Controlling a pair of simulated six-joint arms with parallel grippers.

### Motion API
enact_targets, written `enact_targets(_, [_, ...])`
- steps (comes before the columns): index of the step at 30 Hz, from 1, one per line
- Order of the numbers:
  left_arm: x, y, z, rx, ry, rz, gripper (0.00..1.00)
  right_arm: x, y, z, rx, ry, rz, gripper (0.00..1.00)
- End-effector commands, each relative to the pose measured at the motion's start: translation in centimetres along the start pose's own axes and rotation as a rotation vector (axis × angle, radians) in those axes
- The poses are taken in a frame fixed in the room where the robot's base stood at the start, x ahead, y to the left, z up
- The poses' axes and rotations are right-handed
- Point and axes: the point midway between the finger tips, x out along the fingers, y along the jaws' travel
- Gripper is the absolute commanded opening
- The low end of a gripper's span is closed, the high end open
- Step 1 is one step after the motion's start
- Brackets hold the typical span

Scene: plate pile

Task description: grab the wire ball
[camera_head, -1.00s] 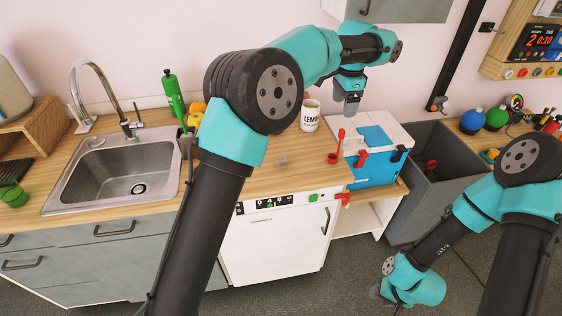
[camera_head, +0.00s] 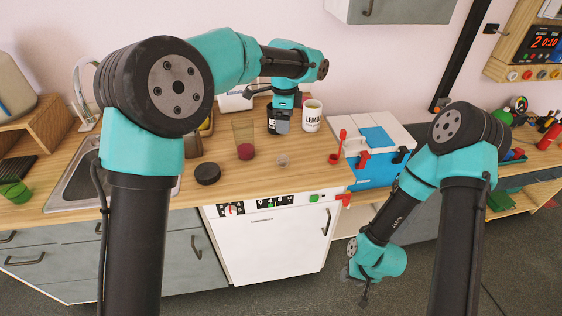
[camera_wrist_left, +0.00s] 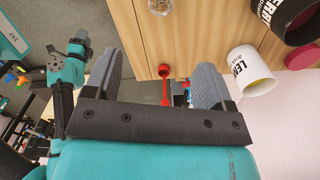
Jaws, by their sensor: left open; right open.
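My left gripper (camera_head: 281,127) hangs above the back of the counter, behind and apart from the ball, left of the LEMON mug (camera_head: 311,116). In the left wrist view its fingers (camera_wrist_left: 160,75) are spread with nothing held between them. My right gripper (camera_head: 364,297) hangs low in front of the cabinets, far from the ball, open.
The blue and white box (camera_head: 375,150) with red parts is to the right. Counter in front of the ball is clear. The sink lies left, partly behind my left arm.

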Motion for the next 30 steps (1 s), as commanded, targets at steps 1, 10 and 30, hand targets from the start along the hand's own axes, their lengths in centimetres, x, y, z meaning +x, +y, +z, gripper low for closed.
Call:
enact_targets(1, [0.6, 0.0, 0.0, 0.000, -0.001, 0.003, 0.77, 0.0, 0.0, 0.0, 0.000, 0.000, 0.000, 0.43])
enact_targets(10, [5.3, 0.1, 0.1, -0.001, -0.002, 0.004, 0.77, 0.0, 0.0, 0.0, 0.000, 0.000, 0.000, 0.43])
enact_targets(30, [11.8, 0.0, 0.1, -0.002, 0.000, 0.000, 0.77, 0.0, 0.0, 0.0, 0.000, 0.000, 0.000, 0.43])
